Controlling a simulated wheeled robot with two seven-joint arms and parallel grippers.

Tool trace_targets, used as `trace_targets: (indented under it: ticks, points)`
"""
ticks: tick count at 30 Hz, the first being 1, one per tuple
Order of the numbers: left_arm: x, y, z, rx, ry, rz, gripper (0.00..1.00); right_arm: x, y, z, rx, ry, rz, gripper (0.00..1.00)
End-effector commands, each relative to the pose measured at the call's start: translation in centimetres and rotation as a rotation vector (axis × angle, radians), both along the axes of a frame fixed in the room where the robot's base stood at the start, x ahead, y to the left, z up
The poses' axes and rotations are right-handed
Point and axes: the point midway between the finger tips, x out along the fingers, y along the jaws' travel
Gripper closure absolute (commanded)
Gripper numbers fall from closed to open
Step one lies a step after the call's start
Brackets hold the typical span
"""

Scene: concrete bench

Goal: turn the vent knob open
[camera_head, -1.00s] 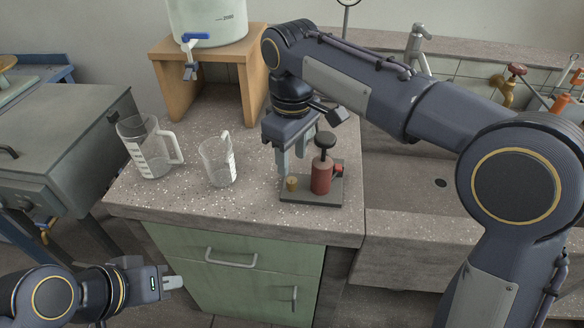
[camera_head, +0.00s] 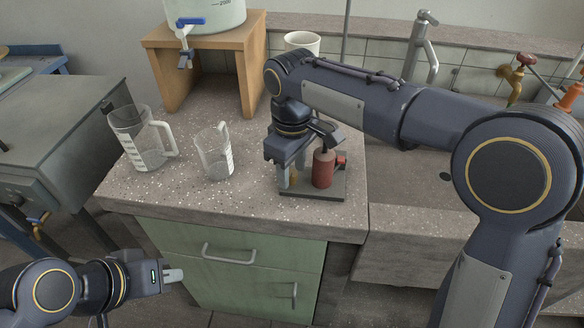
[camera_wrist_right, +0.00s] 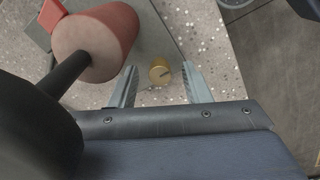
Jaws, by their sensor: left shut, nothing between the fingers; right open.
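The vent knob, a small brass knob (camera_wrist_right: 159,72) with a dark line on its top, stands on the dark base plate (camera_head: 326,188) beside a red cylinder (camera_head: 323,170). My right gripper (camera_wrist_right: 158,88) is open, pointing down over the plate, with one finger on each side of the knob in the right wrist view. A gap shows on both sides; I cannot tell the finger height exactly. In the head view the right gripper (camera_head: 291,178) hides most of the knob. My left gripper (camera_head: 174,275) is shut and empty, in front of the green drawers.
The red cylinder's black-topped stem (camera_wrist_right: 65,75) stands close to my right gripper. Two clear measuring jugs (camera_head: 140,140) (camera_head: 215,152) stand left on the bench (camera_head: 180,200). A wooden stand (camera_head: 172,80) carries a water container. A sink lies to the right.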

Motion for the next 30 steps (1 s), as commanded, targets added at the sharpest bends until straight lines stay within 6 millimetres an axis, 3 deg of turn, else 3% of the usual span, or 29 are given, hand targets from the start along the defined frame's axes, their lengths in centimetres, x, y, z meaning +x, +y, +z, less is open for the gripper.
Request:
trace_targets:
  ticks: [5, 15, 23, 30]
  points:
    - [0.0, 0.0, 0.0, 0.0, 0.0, 0.0, 1.0, 0.0, 0.0, 0.0, 0.0, 0.0, 0.0, 0.59]
    - [0.0, 0.0, 0.0, 0.0, 0.0, 0.0, 1.0, 0.0, 0.0, 0.0, 0.0, 0.0, 0.0, 1.0]
    - [0.0, 0.0, 0.6, 0.0, 0.0, 0.0, 1.0, 0.0, 0.0, 0.2, -0.001, 0.001, 0.029, 1.0]
    - [0.0, 0.0, 2.4, 0.0, 0.0, 0.0, 1.0, 0.0, 0.0, 0.5, 0.0, 0.003, 0.153, 1.0]
